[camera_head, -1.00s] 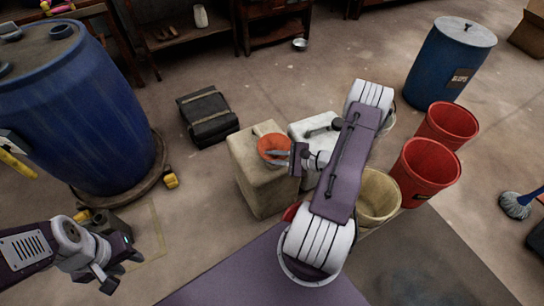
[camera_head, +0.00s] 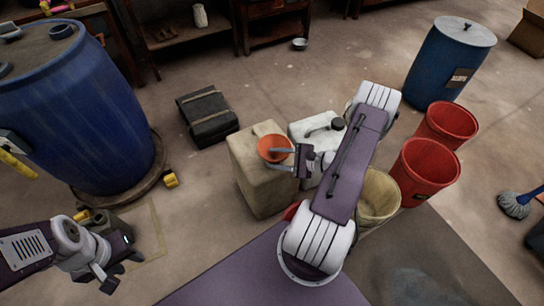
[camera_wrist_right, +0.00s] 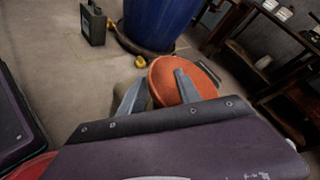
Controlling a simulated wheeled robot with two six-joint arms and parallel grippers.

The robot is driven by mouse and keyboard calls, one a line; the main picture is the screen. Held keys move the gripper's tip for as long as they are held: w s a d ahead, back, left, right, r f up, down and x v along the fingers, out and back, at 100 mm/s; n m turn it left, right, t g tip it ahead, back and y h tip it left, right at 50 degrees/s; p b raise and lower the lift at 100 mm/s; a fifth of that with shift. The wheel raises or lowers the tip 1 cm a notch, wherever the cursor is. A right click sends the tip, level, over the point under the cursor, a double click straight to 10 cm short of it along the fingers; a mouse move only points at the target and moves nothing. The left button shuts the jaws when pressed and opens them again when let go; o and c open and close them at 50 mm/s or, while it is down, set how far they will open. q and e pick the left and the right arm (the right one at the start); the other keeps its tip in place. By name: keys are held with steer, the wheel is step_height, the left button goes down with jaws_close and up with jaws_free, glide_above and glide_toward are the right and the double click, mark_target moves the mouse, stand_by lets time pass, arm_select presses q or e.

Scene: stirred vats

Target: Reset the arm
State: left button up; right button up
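My right gripper (camera_head: 272,159) is open, its two fingers apart, close to an orange funnel-like bowl (camera_head: 272,143) on top of a beige canister (camera_head: 252,180). In the right wrist view the two fingers of the right gripper (camera_wrist_right: 157,88) stand apart; one overlaps the orange bowl (camera_wrist_right: 198,87), and nothing shows held between them. Whether a finger touches the bowl I cannot tell. My left gripper (camera_head: 122,272) is at the lower left over the floor, its fingers spread and empty.
A white jug (camera_head: 305,134) with a dark cap stands beside the canister, partly behind my right arm. Red buckets (camera_head: 424,171), a cream bucket (camera_head: 380,190) and a blue drum (camera_head: 447,62) stand to the right. A large blue vat (camera_head: 75,110) and a black case (camera_head: 207,117) are to the left.

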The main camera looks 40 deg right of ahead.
steer(key=p+v, duration=0.2)
steer(key=v, duration=0.5)
steer(key=shift+r, duration=0.15)
